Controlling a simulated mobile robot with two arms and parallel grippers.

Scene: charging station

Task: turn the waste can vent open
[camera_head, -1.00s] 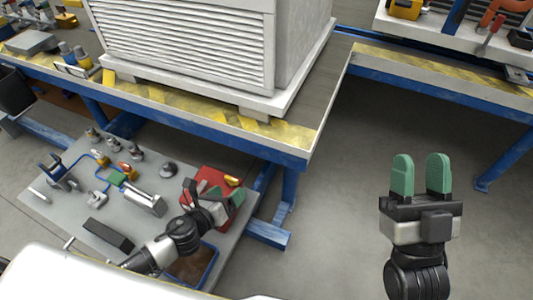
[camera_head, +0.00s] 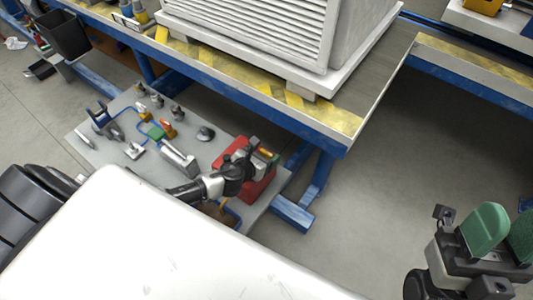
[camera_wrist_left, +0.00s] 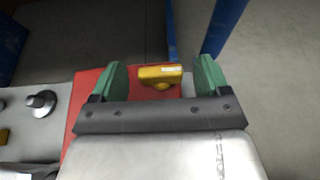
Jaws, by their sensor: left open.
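The waste can is a red box (camera_head: 261,187) on the grey panel, mostly covered by my left gripper in the head view. Its red top (camera_wrist_left: 88,88) shows in the left wrist view. A yellow vent handle (camera_wrist_left: 161,74) stands on that top, lying crosswise between my left fingers. My left gripper (camera_head: 266,157) is open over the can. In the left wrist view, its green fingers (camera_wrist_left: 160,80) stand on either side of the handle, with a gap on both sides. My right gripper (camera_head: 503,232) is open and empty at the right edge.
The grey panel (camera_head: 120,170) carries several fittings and a small grey knob (camera_head: 206,133) left of the can. A blue-framed table (camera_head: 260,115) with a large white louvred unit (camera_head: 290,45) stands behind. Open floor (camera_head: 390,180) lies to the right.

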